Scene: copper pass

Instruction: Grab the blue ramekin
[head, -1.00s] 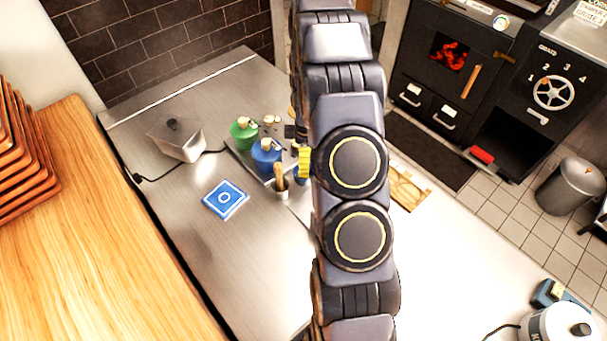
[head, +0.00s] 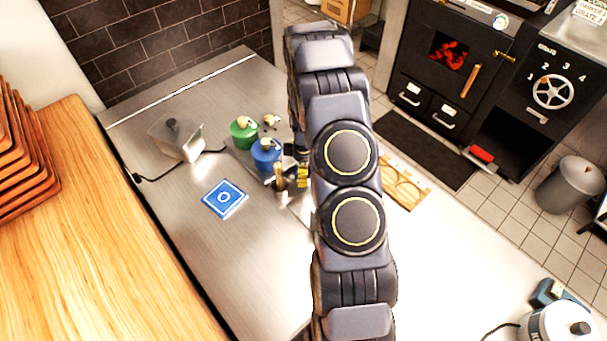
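My gripper (head: 301,176) is mostly hidden behind my arm; a yellow part of it shows just left of the arm, low over the steel counter (head: 262,250). I cannot see whether its fingers are open or shut. No blue ramekin can be clearly made out now; the spot around the gripper is covered by the gripper and arm. A round blue container (head: 265,157) with a pale top stands just left of the gripper, apart from it as far as I can see.
A green container (head: 242,136) stands behind the blue one. A small pot with brushes (head: 281,190) is close to the gripper's left. A blue square mat (head: 224,198) and a lidded steel box (head: 176,142) lie further left. A wooden board (head: 404,184) is right of my arm.

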